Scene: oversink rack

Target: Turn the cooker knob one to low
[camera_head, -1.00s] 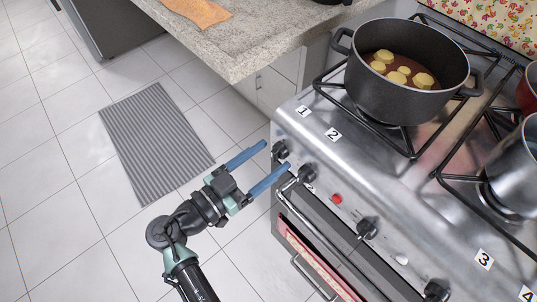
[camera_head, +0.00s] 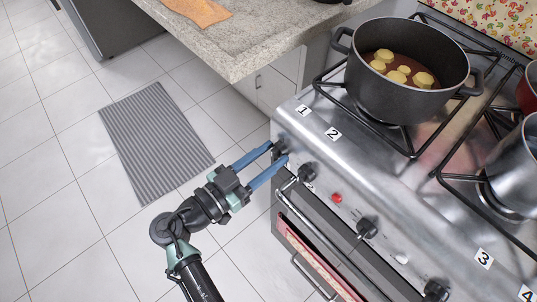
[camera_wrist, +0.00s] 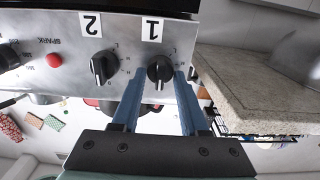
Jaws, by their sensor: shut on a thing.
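Cooker knob one (camera_wrist: 160,69) is a black knob under the white label "1" (camera_wrist: 153,28) on the steel stove front. My gripper (camera_wrist: 161,80) has its two blue fingers on either side of this knob and is shut on it. In the head view, knob one (camera_head: 279,149) is partly hidden by the fingertips, at the left end of the panel below label 1 (camera_head: 303,111). The knob's exact setting is hard to read.
Knob two (camera_head: 307,172) sits close beside, below label 2 (camera_head: 333,134). A red button (camera_head: 337,198) and further knobs follow along the panel. A dark pot (camera_head: 400,95) with yellow pieces stands on the rear-left burner.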

